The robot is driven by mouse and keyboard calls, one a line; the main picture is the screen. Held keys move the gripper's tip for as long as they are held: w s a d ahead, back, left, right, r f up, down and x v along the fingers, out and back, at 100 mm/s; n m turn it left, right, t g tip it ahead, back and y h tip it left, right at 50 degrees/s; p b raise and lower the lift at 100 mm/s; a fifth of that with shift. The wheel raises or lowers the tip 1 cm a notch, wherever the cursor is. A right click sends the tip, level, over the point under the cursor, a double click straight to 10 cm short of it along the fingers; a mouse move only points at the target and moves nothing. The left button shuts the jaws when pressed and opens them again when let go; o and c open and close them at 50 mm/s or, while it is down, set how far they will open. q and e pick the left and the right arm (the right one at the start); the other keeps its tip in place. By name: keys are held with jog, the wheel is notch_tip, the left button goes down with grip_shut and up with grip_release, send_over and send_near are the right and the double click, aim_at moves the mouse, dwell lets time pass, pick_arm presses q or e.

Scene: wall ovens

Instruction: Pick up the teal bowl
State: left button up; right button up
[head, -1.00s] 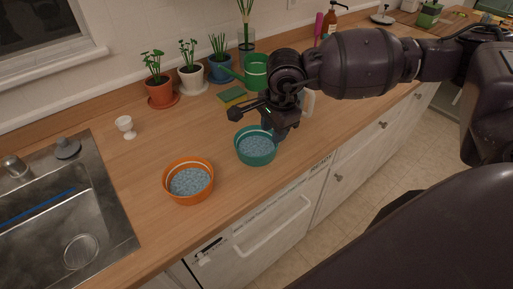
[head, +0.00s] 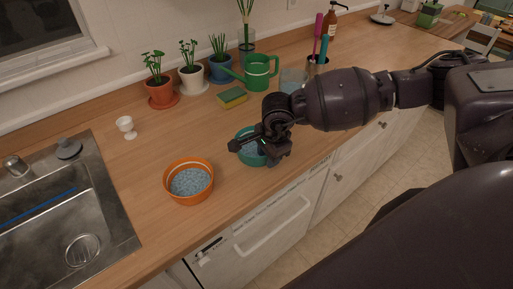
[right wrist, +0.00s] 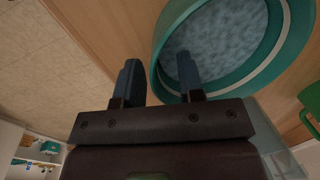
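The teal bowl (head: 246,132) stands on the wooden counter to the right of the orange bowl, and my right gripper covers much of it in the head view. In the right wrist view the bowl (right wrist: 272,68) shows its teal wall, a pale band and a speckled blue-grey inside. My right gripper (right wrist: 160,80) is open. Its right finger overlaps the bowl's near rim and its left finger is outside the bowl, so the wall lies between them. I cannot tell whether either finger touches it. In the head view the right gripper (head: 262,150) is low over the bowl. My left gripper is not in view.
An orange bowl (head: 188,183) stands left of the teal one. A sponge (head: 231,98), a green watering can (head: 258,73) and potted plants (head: 161,93) stand behind. A sink (head: 62,225) is at the left. The counter between sponge and orange bowl is clear.

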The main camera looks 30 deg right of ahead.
jog(key=shift+c, duration=0.3)
grip_shut()
jog(key=shift+r, duration=0.1)
notch_tip(320, 180, up, 20)
dwell(0.4)
